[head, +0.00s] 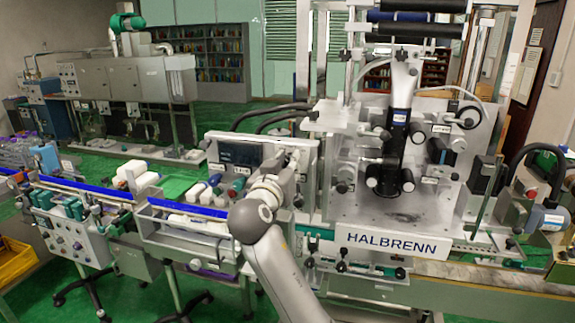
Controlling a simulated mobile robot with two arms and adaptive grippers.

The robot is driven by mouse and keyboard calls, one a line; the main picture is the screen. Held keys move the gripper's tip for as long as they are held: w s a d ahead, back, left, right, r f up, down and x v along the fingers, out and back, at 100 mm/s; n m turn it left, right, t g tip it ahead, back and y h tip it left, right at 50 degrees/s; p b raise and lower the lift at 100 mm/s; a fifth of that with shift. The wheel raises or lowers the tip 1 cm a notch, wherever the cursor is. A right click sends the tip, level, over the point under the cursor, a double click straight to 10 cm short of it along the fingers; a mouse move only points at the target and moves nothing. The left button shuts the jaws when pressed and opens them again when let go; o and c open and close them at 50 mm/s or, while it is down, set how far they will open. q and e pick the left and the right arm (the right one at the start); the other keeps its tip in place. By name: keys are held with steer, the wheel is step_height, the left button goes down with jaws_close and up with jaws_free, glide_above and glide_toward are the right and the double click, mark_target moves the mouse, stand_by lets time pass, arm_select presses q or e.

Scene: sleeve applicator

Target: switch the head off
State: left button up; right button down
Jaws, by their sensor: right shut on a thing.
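The sleeve applicator head (405,165) stands at centre right, a pale plate with rollers and a dark vertical column above the HALBRENN sign (392,242). A grey control box (222,150) with a dark display stands to its left. My right arm rises from the bottom centre, and my right gripper (288,165) is at the right end of the box's front. It is shut on a small control there, which the gripper and wrist hide. I cannot tell the control's shape or position. My left gripper is not in view.
A conveyor with blue rails (85,190) runs in from the left, with white bottles (130,172) beside it. Black hoses (270,115) run behind the control box. A motor (548,215) and hose stand at the far right. Green floor shows at the lower left.

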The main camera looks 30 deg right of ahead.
steer(key=c, duration=1.3)
jaws_free()
steer(key=shift+r, duration=0.1)
steer(key=shift+o, duration=0.2)
steer(key=v, duration=1.2)
